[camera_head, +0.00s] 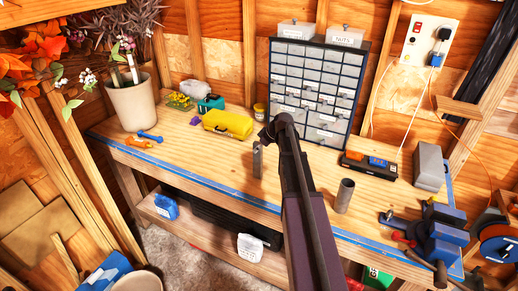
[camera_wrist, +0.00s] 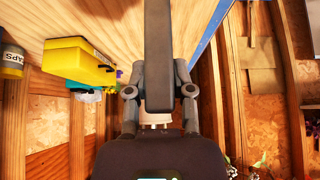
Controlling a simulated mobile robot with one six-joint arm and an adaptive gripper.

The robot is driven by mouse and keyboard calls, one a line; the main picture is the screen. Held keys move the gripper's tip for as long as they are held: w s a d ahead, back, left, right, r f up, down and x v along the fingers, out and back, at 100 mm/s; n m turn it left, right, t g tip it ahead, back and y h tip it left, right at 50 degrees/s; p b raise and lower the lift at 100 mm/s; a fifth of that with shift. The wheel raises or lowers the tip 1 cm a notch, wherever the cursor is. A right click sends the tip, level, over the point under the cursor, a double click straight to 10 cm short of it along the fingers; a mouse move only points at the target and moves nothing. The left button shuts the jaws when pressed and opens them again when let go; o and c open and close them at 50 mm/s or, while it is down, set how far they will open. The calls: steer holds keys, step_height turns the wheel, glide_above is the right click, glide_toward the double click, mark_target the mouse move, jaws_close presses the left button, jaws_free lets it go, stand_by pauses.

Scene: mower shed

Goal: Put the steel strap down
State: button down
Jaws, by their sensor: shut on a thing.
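In the wrist view, the steel strap (camera_wrist: 158,50) is a flat dark grey bar between the two fingers of my gripper (camera_wrist: 158,72). My gripper is shut on it, and the strap runs out beyond the fingers to the top edge of the picture. The wooden bench top (camera_head: 215,160) lies behind the strap; I cannot tell whether they touch. In the head view, my arm reaches over the middle of the bench and hides much of my gripper. A narrow grey upright piece (camera_head: 258,160) shows just left of the arm; I cannot tell whether it is the strap.
A yellow case (camera_head: 228,124) stands left of my arm, also in the wrist view (camera_wrist: 78,60). A drawer cabinet (camera_head: 318,88) stands behind. A grey tube (camera_head: 344,195) and a blue vise (camera_head: 440,235) are to the right. Bare bench lies left of my arm.

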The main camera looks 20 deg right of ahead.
steer(key=shift+c, duration=2.4)
jaws_free()
steer(key=p+v, duration=0.2)
steer(key=v, duration=0.1)
steer(key=shift+w+a+r+p, duration=0.1)
steer(key=shift+a+p, duration=0.05)
steer(key=shift+p, duration=0.2)
steer(key=p+v, duration=0.7)
steer(key=v, duration=0.2)
